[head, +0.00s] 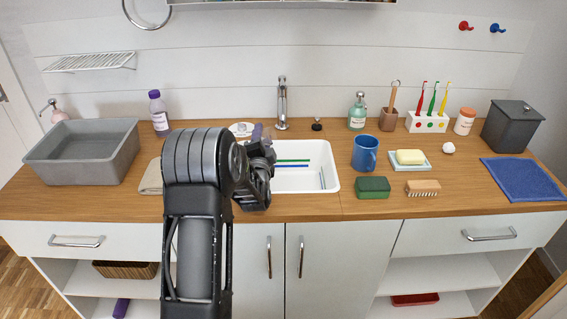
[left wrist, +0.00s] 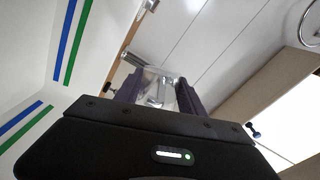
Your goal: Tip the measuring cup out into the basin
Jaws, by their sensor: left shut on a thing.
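The white sink basin (head: 310,180) is set into the counter, with green and blue stripes on its inner walls. The stripes also fill the left of the left wrist view. My left gripper (head: 260,140) is over the left part of the basin, partly hidden by my own arm. In the left wrist view its purple fingers (left wrist: 160,92) are shut on a clear, see-through measuring cup (left wrist: 158,78). The wrist view is strongly tilted. I cannot tell whether the cup holds anything. In the head view the cup cannot be made out clearly. My right gripper is not in view.
A faucet (head: 282,103) stands behind the basin. A grey tub (head: 85,168) and a purple-capped bottle (head: 158,113) are to the left. A blue mug (head: 365,153), green sponge (head: 372,187) and brush (head: 423,187) stand right of the basin. A blue cloth (head: 525,178) lies far right.

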